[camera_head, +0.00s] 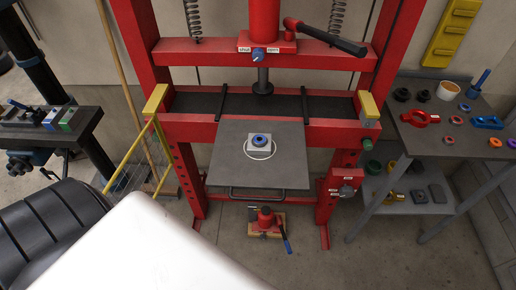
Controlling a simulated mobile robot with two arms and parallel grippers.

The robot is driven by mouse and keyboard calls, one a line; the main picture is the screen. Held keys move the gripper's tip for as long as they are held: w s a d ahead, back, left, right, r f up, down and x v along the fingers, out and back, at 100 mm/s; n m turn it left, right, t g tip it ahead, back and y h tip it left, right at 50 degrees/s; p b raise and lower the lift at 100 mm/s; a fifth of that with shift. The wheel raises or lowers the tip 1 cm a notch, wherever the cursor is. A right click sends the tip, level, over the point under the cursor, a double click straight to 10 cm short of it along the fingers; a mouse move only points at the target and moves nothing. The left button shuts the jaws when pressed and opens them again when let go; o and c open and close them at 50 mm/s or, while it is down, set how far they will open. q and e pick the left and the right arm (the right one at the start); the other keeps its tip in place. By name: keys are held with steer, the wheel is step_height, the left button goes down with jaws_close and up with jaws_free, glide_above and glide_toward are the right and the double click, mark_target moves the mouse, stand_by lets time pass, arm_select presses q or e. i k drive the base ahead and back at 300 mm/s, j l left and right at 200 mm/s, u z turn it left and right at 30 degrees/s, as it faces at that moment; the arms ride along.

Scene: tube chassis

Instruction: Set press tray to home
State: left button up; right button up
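The press tray (288,173) is a flat dark grey plate in front of the red press frame (320,129). It juts toward me from the press bed (200,102). A light grey square block (252,150) with a blue ring (261,139) sits on the tray, over part of a white circle marking. A dark bar handle (240,194) shows below the tray's front edge. The press ram (263,82) stands above the bed, behind the block. Neither of my grippers is in view, and nothing is seen touching the tray.
A small red jack (266,218) stands on the floor under the tray. A side table (430,137) with rings and a red part is at the right. A dark bench (88,115), a yellow rack (135,160) and a black ribbed object (45,235) are at the left.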

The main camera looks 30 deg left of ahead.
mark_target(231, 167)
steer(key=u, duration=1)
